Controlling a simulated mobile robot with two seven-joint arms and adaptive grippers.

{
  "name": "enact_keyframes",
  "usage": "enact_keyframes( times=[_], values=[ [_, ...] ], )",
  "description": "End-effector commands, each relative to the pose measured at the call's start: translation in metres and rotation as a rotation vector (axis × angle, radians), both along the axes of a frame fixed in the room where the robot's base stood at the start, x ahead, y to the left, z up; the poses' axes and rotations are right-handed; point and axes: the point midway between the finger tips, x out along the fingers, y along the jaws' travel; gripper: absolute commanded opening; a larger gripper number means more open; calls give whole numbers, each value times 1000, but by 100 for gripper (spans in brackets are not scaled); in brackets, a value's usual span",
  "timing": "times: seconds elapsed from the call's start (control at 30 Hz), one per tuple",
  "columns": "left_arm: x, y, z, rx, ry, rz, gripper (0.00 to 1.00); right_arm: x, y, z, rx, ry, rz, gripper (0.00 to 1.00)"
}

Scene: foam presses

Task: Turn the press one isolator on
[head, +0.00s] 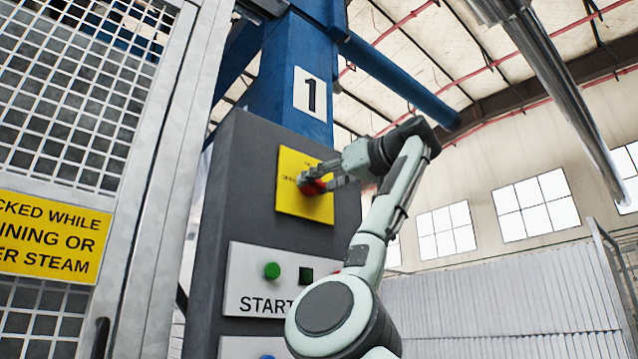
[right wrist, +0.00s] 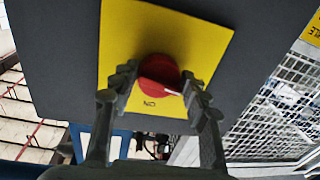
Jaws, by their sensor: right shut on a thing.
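The press one isolator is a red rotary knob (head: 314,187) on a yellow plate (head: 300,208), on the dark grey control panel of the blue column marked 1. My right gripper (head: 322,182) is at the knob, its fingers shut around it. In the right wrist view the red knob (right wrist: 159,77) sits between the two fingertips (right wrist: 160,85), with a small white pointer mark on its right side. The word ON shows upside down on the yellow plate (right wrist: 125,35) below the knob. My left gripper is not in view.
Below the isolator is a white START panel (head: 240,290) with a green button (head: 272,270) and a dark square. A metal mesh guard (head: 75,95) with a yellow warning sign (head: 50,238) stands at the left. Open room lies at the right.

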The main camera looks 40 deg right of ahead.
Motion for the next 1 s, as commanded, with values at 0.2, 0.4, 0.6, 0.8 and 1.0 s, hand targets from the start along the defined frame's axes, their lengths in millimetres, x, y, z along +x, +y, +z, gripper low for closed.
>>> enact_keyframes(
  times=[0.2,0.4,0.6,0.8,1.0],
  values=[
    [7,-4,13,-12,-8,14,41,0,-1,-1,195,14,-3,17],
    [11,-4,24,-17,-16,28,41,0,0,-2,384,28,-3,17],
    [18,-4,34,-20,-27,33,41,-1,2,-1,573,42,-3,17],
    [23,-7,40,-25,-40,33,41,0,3,-1,763,59,-2,17],
    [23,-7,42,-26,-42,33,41,0,4,-1,951,75,-2,17]
  ],
)
